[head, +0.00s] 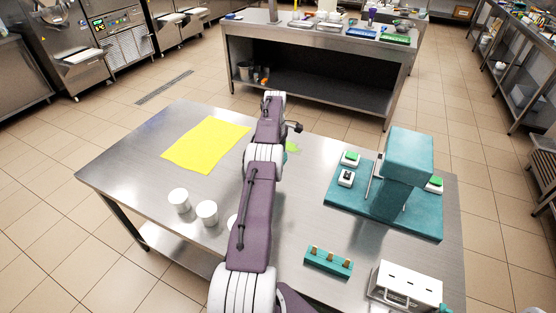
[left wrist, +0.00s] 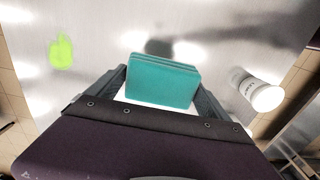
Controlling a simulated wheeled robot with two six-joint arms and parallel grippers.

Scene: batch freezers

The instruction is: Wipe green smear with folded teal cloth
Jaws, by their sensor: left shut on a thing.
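The folded teal cloth (left wrist: 160,86) sits between the two fingers of my left gripper (left wrist: 161,80), which is shut on it, in the left wrist view. The green smear (left wrist: 61,52) lies on the steel table to the upper left of the cloth, clearly apart from it. In the head view the smear (head: 291,146) shows just right of my left arm, partly hidden by it. The left gripper's fingers and the cloth are hidden behind the arm there. A dark shadow lies on the table beyond the cloth. My right gripper is not in view.
A yellow sheet (head: 205,143) lies on the table's left. White cups (head: 180,200) stand near the front-left edge; one (left wrist: 258,92) shows right of the gripper. At the right are a teal fixture (head: 409,158), a teal pegged block (head: 328,262) and a white box (head: 408,284).

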